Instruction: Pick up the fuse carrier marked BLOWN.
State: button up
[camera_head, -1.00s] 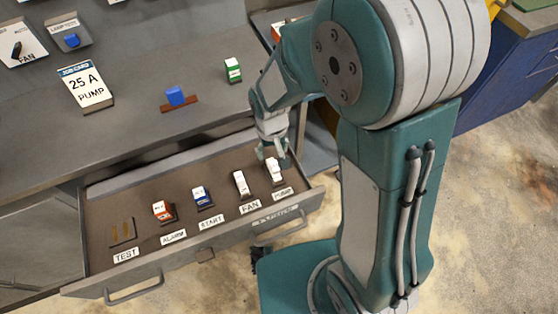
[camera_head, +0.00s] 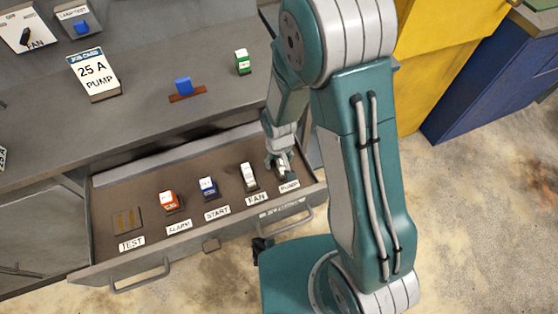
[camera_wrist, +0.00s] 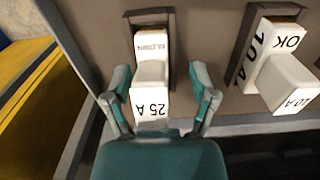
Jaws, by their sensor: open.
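The fuse carrier marked BLOWN (camera_wrist: 151,75) is white, reads 25 A on its near end, and sits in a dark slot in the wrist view. My gripper (camera_wrist: 161,88) is open, with one finger on each side of this carrier and a visible gap to both. In the head view my gripper (camera_head: 280,167) is down over the PUMP position at the right end of the open drawer (camera_head: 150,205) and hides most of the carrier there.
A white carrier marked 10 A, OK (camera_wrist: 272,65) stands beside it, at FAN in the head view (camera_head: 249,177). A blue carrier (camera_head: 208,187) is at START and an orange one (camera_head: 169,201) at ALARM. TEST (camera_head: 127,219) holds no carrier. A green-and-white carrier (camera_head: 242,61) stands on the bench.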

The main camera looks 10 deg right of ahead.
jog(key=shift+d, duration=0.35)
grip_shut()
jog(key=shift+a+r, duration=0.15)
